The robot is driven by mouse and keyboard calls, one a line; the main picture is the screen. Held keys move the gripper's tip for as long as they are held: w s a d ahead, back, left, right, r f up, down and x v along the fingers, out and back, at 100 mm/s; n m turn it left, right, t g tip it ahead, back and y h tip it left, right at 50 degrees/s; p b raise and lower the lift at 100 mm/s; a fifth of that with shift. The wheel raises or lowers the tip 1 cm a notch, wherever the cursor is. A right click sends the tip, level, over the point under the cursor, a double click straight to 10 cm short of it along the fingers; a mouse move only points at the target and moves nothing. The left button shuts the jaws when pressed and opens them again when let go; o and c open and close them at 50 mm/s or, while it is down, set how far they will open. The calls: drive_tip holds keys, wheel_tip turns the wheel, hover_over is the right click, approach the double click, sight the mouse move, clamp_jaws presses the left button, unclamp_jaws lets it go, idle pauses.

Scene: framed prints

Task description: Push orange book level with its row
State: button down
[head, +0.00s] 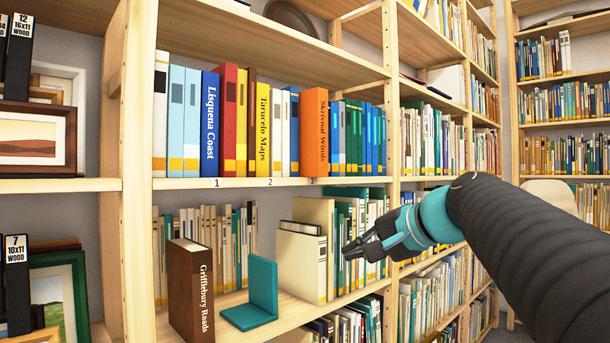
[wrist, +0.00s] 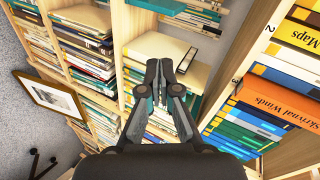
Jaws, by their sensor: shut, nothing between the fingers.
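The orange book (head: 315,132), titled "Skrivnal Winds", stands upright in the row on the middle shelf, and its spine juts out past its neighbours. Blue and green books stand to its right, and white and blue books to its left. In the wrist view the orange book (wrist: 275,102) shows at the right edge. My gripper (head: 346,251) is shut and empty, in front of the lower shelf, below and to the right of the orange book. In the wrist view my gripper (wrist: 158,66) points away from the book, fingertips together.
The middle shelf board (head: 240,183) has a front edge below the row. On the lower shelf stand a brown book (head: 190,290), a teal bookend (head: 262,285) and pale books (head: 302,262). A wooden upright (head: 392,100) stands right of the row.

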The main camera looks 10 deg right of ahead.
sight(323, 165)
drive_tip(key=w+d+r+m+t+y, duration=0.1)
drive_tip(key=w+d+r+t+y, duration=0.2)
drive_tip(key=r, duration=0.5)
drive_tip(key=w+d+r+m+t+y, duration=0.1)
drive_tip(key=w+d+r, duration=0.25)
drive_tip(key=r, duration=0.35)
drive_tip(key=p+x, duration=0.1)
drive_tip(key=x, duration=0.5)
drive_tip(key=p+x, duration=0.1)
drive_tip(key=x, duration=0.5)
drive_tip(key=shift+w+a+f, duration=0.15)
drive_tip(key=shift+w+f, duration=0.05)
drive_tip(key=shift+w, duration=0.15)
